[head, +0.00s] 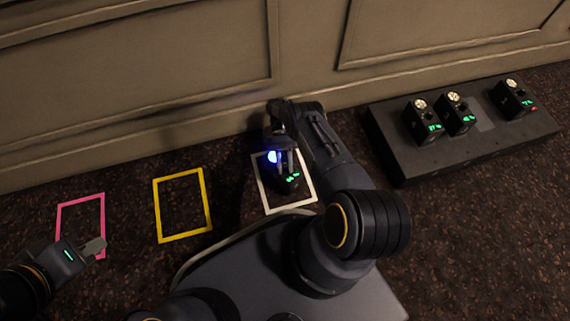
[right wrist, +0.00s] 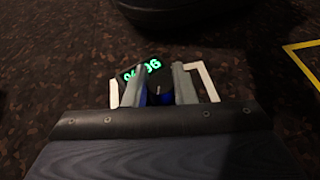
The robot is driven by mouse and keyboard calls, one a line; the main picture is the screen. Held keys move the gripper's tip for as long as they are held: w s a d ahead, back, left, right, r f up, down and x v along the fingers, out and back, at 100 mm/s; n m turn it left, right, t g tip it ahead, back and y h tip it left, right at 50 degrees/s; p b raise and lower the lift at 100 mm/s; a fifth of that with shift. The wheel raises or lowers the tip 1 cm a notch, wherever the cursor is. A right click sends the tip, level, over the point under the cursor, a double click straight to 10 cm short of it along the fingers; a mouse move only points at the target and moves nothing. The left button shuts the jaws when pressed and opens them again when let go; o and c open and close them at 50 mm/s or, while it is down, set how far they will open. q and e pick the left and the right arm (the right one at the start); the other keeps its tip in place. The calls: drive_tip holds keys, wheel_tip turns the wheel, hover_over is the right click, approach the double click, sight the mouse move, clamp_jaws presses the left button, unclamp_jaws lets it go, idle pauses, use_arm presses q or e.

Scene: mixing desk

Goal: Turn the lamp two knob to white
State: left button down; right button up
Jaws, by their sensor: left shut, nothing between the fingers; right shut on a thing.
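A small black lamp unit (head: 290,183) with green digits stands inside the white square outline (head: 311,190) on the floor. A blue light (head: 272,157) glows at its top. My right gripper (head: 284,165) is over it, shut on its dark knob (right wrist: 159,88). In the right wrist view the two fingers press the knob from both sides, with blue glow low between them. The green digits (right wrist: 142,70) are partly covered by a finger. I cannot read which lamp number this is. My left gripper (head: 95,246) is shut and empty, over the pink square outline (head: 80,199).
A dark box (head: 400,160) on the right carries several black units, including ones at the left (head: 423,122) and right (head: 511,99), with green digits. A yellow square outline (head: 158,211) lies on the brown floor between the pink and white ones. A panelled wall (head: 130,70) runs behind.

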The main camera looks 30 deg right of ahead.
drive_tip(key=m+t+y, duration=0.3)
drive_tip(key=m+y, duration=0.1)
drive_tip(key=shift+d+m, duration=0.1)
drive_tip(key=shift+m, duration=0.2)
drive_tip(key=shift+m+t+y, duration=1.3)
drive_tip(key=shift+m+t, duration=0.2)
drive_tip(key=shift+f, duration=0.1)
drive_tip(key=o, duration=1)
drive_tip(key=v, duration=0.7)
drive_tip(key=shift+d, duration=0.3)
drive_tip(key=shift+w, duration=0.1)
